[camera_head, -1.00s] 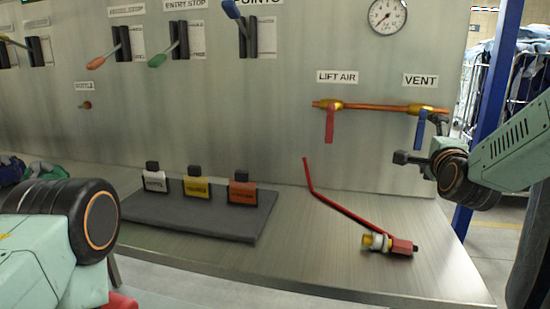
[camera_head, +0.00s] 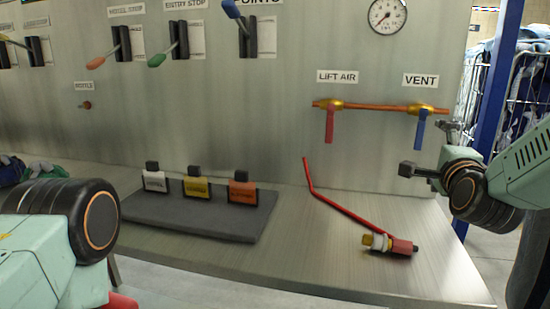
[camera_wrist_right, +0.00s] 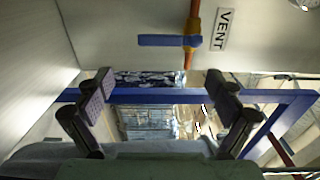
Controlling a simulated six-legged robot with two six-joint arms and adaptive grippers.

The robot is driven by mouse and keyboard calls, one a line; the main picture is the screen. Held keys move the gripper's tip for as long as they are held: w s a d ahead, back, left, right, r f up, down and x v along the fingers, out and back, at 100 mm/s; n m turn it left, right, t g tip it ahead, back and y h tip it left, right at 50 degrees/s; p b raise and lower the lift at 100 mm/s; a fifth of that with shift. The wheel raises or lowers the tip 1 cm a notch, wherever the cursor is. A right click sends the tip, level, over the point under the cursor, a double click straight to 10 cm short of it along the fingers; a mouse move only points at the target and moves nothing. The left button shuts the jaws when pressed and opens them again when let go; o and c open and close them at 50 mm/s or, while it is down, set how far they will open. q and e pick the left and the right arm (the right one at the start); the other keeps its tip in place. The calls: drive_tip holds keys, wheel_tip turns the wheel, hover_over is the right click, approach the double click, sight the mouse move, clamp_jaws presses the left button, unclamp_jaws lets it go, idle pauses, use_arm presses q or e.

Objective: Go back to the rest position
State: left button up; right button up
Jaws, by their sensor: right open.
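My right gripper (camera_head: 428,150) is open and empty at the right of the head view, in front of the blue post and just right of and below the blue vent handle (camera_head: 421,129). Its two spread fingers also show in the right wrist view (camera_wrist_right: 162,112), with nothing between them. The blue handle shows there too (camera_wrist_right: 165,40), hanging from the copper pipe beyond the fingers. My left arm fills the lower left of the head view; its gripper jaws are out of the picture.
A steel bench (camera_head: 330,262) holds a grey mat (camera_head: 190,222) with three tagged blocks and a red hose (camera_head: 340,208) with a fitting. A red handle (camera_head: 330,126) hangs under LIFT AIR. A blue post (camera_head: 490,95) and a wire cage with cloth stand at right.

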sight(423, 137)
drive_tip(key=x, duration=0.8)
drive_tip(key=shift+w, duration=0.1)
drive_tip(key=d+r+n+p, duration=0.5)
drive_tip(key=n+p, duration=0.9)
drive_tip(key=n, duration=0.2)
drive_tip(key=shift+s+r, duration=0.3)
drive_tip(key=shift+s+a, duration=0.1)
drive_tip(key=shift+s, duration=0.05)
